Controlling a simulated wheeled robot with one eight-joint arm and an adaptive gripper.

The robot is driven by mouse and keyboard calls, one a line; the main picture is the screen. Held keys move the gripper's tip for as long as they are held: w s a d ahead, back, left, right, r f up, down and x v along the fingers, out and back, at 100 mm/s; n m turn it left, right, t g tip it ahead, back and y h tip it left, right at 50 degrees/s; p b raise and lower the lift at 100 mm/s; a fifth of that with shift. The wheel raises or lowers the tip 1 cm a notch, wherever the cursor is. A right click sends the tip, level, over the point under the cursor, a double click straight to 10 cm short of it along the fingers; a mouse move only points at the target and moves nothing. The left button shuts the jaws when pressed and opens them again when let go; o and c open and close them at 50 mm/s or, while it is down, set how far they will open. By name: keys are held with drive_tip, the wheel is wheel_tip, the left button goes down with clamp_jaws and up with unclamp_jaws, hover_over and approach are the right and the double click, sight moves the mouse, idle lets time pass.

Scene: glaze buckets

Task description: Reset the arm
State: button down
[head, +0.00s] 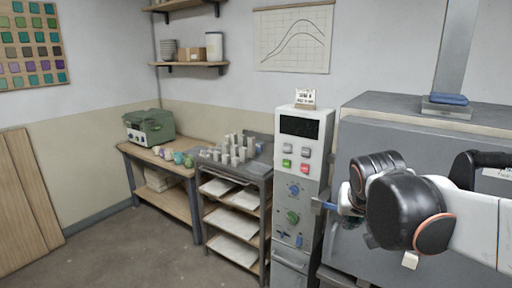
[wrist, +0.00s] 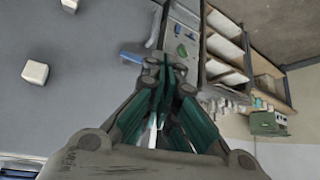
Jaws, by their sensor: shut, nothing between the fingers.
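My gripper (wrist: 165,65) shows in the wrist view with its teal-lined fingers together and nothing between them. In the head view my arm reaches in from the right, in front of the big grey kiln-like box (head: 390,135). Its black joints hide most of the gripper there. In the wrist view the fingertips point toward the grey control cabinet (wrist: 183,32); I cannot tell the gap between them.
The control cabinet (head: 300,150) stands left of my arm. Left of it are a shelf rack (head: 232,221) topped with pale cylinders and a wooden table (head: 180,170) with a green machine (head: 149,127). The floor at front left is clear.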

drive_tip(key=s+a+f+n+y+b, duration=0.1)
drive_tip(key=s+f, duration=0.3)
drive_tip(key=s, duration=0.5)
drive_tip(key=s+a+f+n+b, duration=0.1)
drive_tip(key=s+f, duration=0.4)
drive_tip(key=s, duration=0.5)
drive_tip(key=shift+a+f+n+y+b, duration=0.3)
drive_tip(key=shift+a+n+y+b, duration=0.1)
drive_tip(key=shift+a+n, duration=0.15)
drive_tip(key=c, duration=2.3)
unclamp_jaws()
drive_tip(key=shift+s, duration=0.1)
